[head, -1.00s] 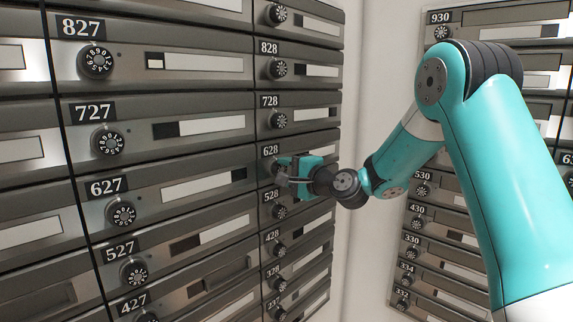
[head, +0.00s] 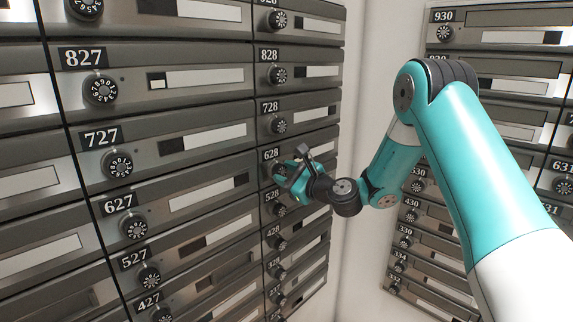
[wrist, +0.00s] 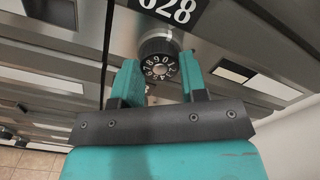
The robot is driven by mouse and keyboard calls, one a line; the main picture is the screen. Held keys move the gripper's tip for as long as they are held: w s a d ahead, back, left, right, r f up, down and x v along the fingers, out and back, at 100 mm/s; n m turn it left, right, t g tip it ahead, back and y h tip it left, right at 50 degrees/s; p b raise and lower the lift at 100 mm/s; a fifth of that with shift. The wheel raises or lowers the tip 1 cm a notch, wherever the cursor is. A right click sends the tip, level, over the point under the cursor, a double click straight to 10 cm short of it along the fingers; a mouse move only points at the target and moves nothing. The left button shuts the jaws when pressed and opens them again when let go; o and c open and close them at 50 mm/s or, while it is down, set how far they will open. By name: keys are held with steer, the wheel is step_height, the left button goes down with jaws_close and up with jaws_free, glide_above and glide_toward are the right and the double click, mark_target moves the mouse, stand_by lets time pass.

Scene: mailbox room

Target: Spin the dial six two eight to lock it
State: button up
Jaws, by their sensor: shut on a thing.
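The dial of box 628 (wrist: 158,50) is a round dark knob with white digits on its face, below the 628 number plate (wrist: 168,9) in the wrist view. In the head view the 628 plate (head: 271,155) is in the right column of the left bank, and my gripper mostly hides the dial. My gripper (head: 285,171) reaches the dial from the right. In the wrist view the two teal fingers of my gripper (wrist: 159,70) stand on either side of the dial and are shut on it. The wrist looks tilted.
The dials of box 728 (head: 278,125) above and box 528 (head: 280,210) below are close to my gripper. A second bank of boxes with the 930 plate (head: 443,15) stands at the right, past a pale wall corner (head: 355,235).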

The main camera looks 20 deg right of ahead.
steer(key=m+p, duration=0.4)
steer(key=shift+r+m, duration=0.1)
steer(key=shift+m, duration=0.3)
steer(key=shift+m+p, duration=0.45)
steer(key=shift+m, duration=0.15)
steer(key=o, duration=0.9)
